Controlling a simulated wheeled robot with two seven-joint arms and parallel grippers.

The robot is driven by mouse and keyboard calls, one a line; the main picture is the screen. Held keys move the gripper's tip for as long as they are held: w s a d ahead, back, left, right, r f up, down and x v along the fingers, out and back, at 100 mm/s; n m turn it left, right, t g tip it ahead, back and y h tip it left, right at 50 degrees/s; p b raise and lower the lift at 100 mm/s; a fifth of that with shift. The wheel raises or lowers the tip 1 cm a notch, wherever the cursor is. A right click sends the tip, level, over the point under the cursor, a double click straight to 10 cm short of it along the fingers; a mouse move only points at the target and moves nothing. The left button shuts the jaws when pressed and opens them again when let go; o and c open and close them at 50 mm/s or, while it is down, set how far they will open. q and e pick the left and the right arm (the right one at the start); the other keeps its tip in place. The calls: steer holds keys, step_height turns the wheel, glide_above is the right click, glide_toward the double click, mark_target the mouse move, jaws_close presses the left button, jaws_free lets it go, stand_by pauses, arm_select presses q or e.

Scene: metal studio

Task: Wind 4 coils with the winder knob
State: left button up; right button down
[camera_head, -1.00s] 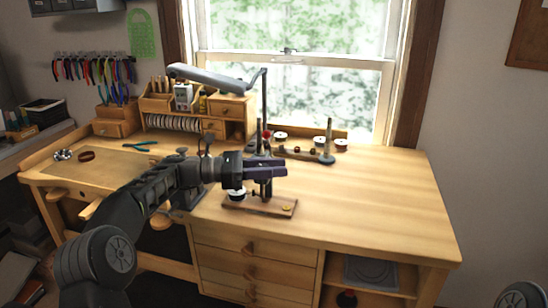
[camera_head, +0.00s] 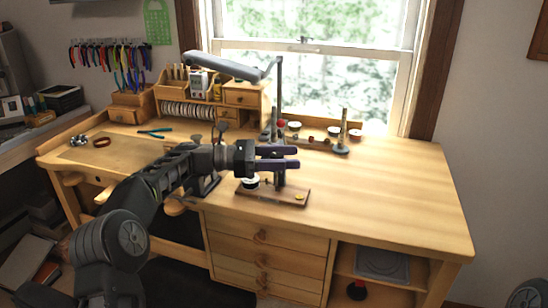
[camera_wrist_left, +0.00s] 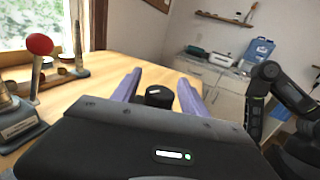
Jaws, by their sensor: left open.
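The winder has a dark wooden base (camera_head: 285,197) near the bench's front edge, with a white spool (camera_head: 251,182), a dark upright post (camera_head: 279,180) and a brass disc (camera_head: 299,196). My left gripper (camera_head: 297,157) is above the base at the top of the post, its purple fingers pointing right and apart. In the left wrist view, a black round knob (camera_wrist_left: 158,96) shows between the open fingers (camera_wrist_left: 160,88). I cannot tell whether either finger touches it. The lower part of the knob is hidden by the gripper body. My right gripper does not show.
A red-topped lever (camera_wrist_left: 40,44) and dark stand are left of the gripper in the wrist view. Spools and a tapered post (camera_head: 342,130) stand behind the winder on the wooden bench (camera_head: 400,190). A lamp arm (camera_head: 235,67) hangs behind. The bench's right side is clear.

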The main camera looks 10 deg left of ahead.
arm_select(q)
steer(key=p+v, duration=0.1)
steer(key=v, duration=0.6)
steer(key=shift+a, duration=0.2)
steer(key=shift+r, duration=0.1)
